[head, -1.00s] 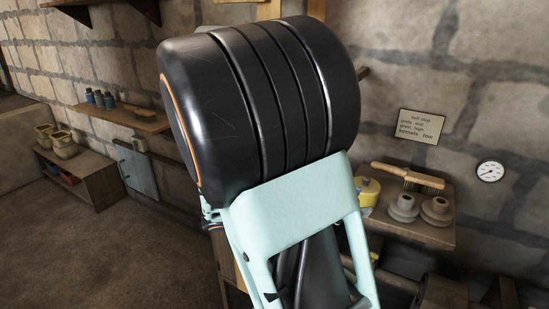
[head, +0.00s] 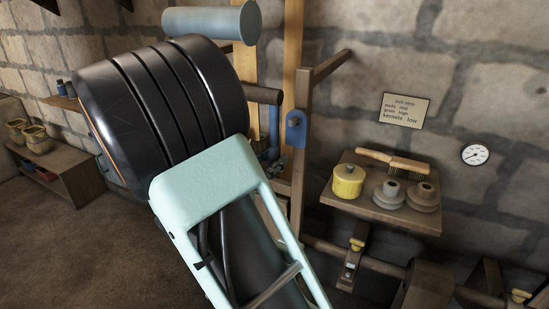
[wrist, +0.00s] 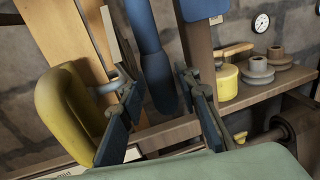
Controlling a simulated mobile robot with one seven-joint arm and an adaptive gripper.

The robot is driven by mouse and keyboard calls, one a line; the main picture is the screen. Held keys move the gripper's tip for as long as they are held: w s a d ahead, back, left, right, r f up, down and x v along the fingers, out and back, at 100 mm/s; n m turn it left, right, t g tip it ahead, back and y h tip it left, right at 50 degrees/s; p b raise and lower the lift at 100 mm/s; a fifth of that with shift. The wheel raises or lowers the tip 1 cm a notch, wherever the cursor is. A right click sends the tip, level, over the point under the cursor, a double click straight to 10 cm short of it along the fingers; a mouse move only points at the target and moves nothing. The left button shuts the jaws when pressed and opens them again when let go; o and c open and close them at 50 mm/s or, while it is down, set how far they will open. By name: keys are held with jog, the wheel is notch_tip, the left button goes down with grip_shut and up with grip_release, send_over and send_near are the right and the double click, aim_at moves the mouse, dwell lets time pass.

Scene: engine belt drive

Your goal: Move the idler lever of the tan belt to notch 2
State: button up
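Two upright tan strips, seemingly the tan belt (head: 291,60), run up the wall behind my arm in the head view. They also show at the upper left of the wrist view (wrist: 62,38). A dark blue rounded bar (wrist: 154,72), which may be the idler lever, hangs in front of them. My gripper (wrist: 163,118) is open, with one finger on each side of the bar's lower end in the picture. I cannot tell whether the fingers touch it. No notch marks are readable.
A wooden post stands right of the belt, with a blue bracket (head: 295,128). A shelf (head: 337,200) holds a yellow can (head: 348,181), a brush and grey spools. A thick yellow curved piece (wrist: 62,105) is close left of my gripper. Open floor lies at left.

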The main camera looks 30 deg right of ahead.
jog(key=shift+w+d, duration=0.3)
jog(key=shift+d, duration=0.25)
grip_shut()
